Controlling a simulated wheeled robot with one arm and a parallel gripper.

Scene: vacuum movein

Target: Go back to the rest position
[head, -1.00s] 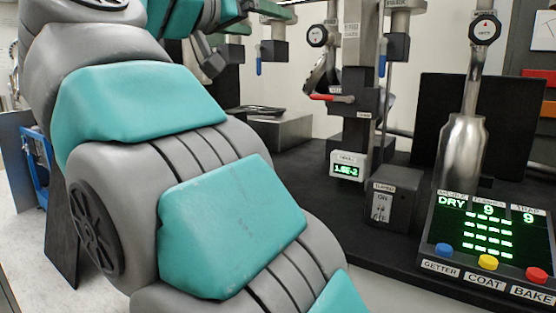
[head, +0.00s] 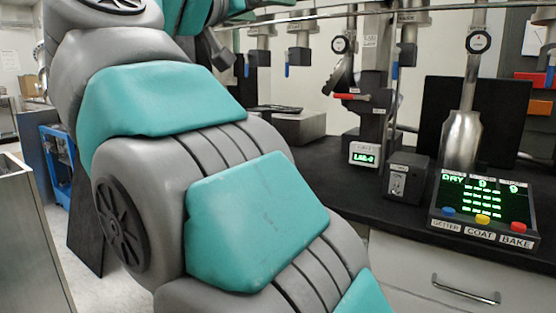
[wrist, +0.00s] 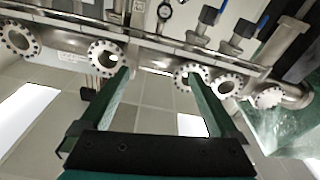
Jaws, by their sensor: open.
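My gripper (wrist: 160,82) is open in the wrist view, its two green fingers wide apart with nothing between them. Beyond the fingers is a metal manifold pipe (wrist: 140,38) with several round bolted flanges, seen from below against the ceiling. I cannot tell whether the fingers are clear of the flanges or how far away they are. In the head view my grey and teal arm fills the left and middle, and its far end runs out at the top, so the fingertips cannot be made out there.
A black bench (head: 338,163) carries a control panel (head: 484,206) with blue, yellow and red buttons, a small switch box (head: 404,178), a gauge readout (head: 364,155) and a metal cylinder (head: 462,141). Valves hang above it. A metal cabinet (head: 28,245) stands at left, a blue cart (head: 56,165) behind.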

